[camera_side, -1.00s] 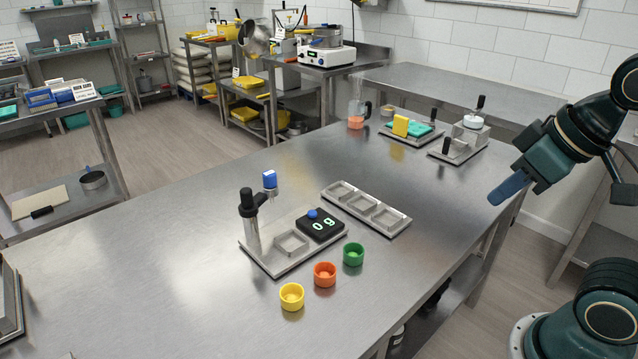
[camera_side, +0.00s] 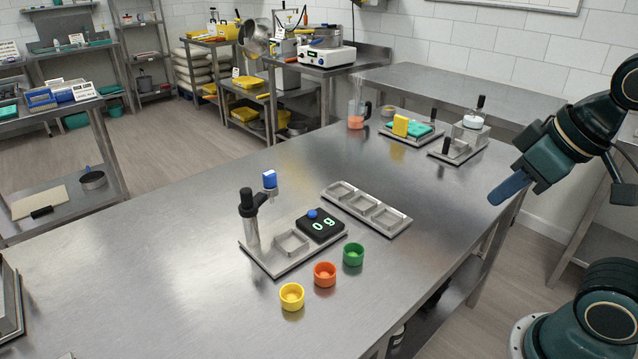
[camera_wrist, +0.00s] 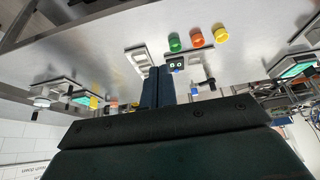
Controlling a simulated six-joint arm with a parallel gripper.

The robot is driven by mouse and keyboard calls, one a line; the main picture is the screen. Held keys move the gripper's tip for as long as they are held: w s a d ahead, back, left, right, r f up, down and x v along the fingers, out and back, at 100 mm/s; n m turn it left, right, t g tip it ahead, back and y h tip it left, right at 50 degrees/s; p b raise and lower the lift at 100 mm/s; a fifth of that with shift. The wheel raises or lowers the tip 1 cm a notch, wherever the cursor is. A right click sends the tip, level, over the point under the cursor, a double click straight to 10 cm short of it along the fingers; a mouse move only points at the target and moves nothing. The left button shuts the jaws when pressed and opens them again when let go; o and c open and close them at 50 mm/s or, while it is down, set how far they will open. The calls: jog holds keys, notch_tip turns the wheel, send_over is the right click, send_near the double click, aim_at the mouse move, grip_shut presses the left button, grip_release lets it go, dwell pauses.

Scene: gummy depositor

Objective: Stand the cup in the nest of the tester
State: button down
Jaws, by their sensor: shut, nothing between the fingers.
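The tester (camera_side: 278,262) is a grey plate on the table with a square nest (camera_side: 291,243), a black display (camera_side: 319,225) reading 0 g, and a post with a black arm and blue knob. The nest is empty. Three cups stand upright in front of it: yellow (camera_side: 291,296), orange (camera_side: 324,274) and green (camera_side: 353,254). The wrist view shows the green cup (camera_wrist: 174,43), orange cup (camera_wrist: 197,38) and yellow cup (camera_wrist: 221,33). My gripper (camera_side: 492,202) is shut and empty, to the right of these and apart from them. Its fingers (camera_wrist: 158,72) show in the wrist view.
A grey tray with three square pockets (camera_side: 405,228) lies behind the tester. Farther back stand a jug of orange liquid (camera_side: 356,112), a plate with teal and yellow blocks (camera_side: 384,132) and another fixture (camera_side: 434,154). The table's left middle is clear.

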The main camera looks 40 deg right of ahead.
jog(key=c, duration=0.7)
grip_release()
jog(key=shift+w, duration=0.1)
jog(key=w+a+m+g, duration=0.2)
jog(key=w+m, duration=0.2)
jog(key=w, duration=0.2)
jog(key=w+a+m+g, duration=0.1)
jog(key=w+a+m, duration=0.25)
jog(key=w, duration=0.35)
jog(key=w+a+f+m+g, duration=0.1)
jog(key=w+a+f+m, duration=0.1)
jog(key=w+f+m, duration=0.1)
jog(key=w+a+f+m+g, duration=0.1)
jog(key=w+a+f+m, duration=0.1)
jog(key=w+f+m, duration=0.1)
jog(key=w+a+f+m+g, duration=0.1)
jog(key=w+a+f+m, duration=0.2)
jog(key=w+f, duration=0.2)
jog(key=shift+a, duration=0.1)
jog(key=shift+f, duration=0.1)
jog(key=shift+s+f, duration=0.15)
jog(key=shift+f, duration=4)
